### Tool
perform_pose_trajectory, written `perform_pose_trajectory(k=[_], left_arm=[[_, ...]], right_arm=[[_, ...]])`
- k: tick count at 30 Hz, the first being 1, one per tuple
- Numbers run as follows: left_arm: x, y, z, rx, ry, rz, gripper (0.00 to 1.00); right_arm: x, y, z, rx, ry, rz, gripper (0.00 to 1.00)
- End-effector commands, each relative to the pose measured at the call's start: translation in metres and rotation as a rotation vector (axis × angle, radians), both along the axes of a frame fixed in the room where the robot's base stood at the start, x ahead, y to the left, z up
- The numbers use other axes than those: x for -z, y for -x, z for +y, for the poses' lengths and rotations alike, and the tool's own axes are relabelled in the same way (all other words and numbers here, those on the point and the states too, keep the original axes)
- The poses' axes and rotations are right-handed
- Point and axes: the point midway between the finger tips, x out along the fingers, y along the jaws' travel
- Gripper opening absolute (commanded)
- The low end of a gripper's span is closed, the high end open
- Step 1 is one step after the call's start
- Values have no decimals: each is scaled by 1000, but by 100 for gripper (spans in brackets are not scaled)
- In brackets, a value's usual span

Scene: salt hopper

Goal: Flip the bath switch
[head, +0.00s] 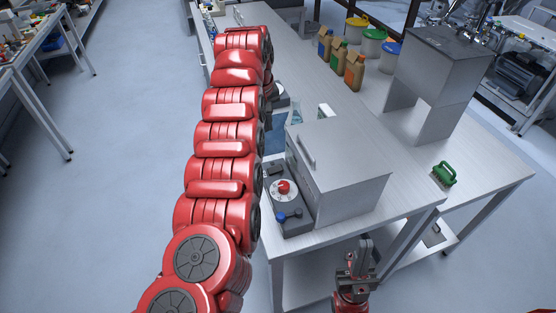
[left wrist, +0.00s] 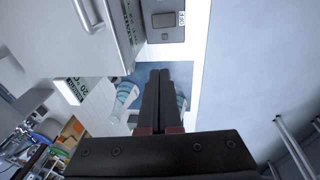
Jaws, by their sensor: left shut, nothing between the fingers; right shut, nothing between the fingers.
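In the left wrist view, a dark rocker switch (left wrist: 163,19) sits on a grey panel (left wrist: 168,36) beside a small white label. In the head view my red left arm hides the switch and the left gripper's fingers. My right gripper (head: 364,245) is shut and empty, low in front of the table's near edge.
Glass vessels (left wrist: 124,100) stand near my left fingers. A green-handled object (head: 444,173) lies right.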

Motion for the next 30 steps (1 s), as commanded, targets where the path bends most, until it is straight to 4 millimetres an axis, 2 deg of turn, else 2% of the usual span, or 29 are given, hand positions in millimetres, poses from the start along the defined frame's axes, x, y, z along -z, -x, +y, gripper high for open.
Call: perform_pose_trajectory(k=[1, 3, 6, 18, 23, 30], left_arm=[[-9, 11, -5, 4, 15, 35, 0], [-14, 25, -8, 7, 23, 85, 0], [-18, 33, -10, 10, 30, 115, 0], [-16, 34, -11, 11, 31, 120, 0], [0, 34, -14, 11, 29, 122, 0], [47, 32, -20, 10, 29, 122, 0]], right_arm=[[0, 0, 0, 0, 0, 0, 0], [0, 0, 0, 0, 0, 0, 0], [0, 0, 0, 0, 0, 0, 0], [-2, 0, 0, 0, 0, 0, 0], [-10, 0, 0, 0, 0, 0, 0], [-34, 0, 0, 0, 0, 0, 0]])
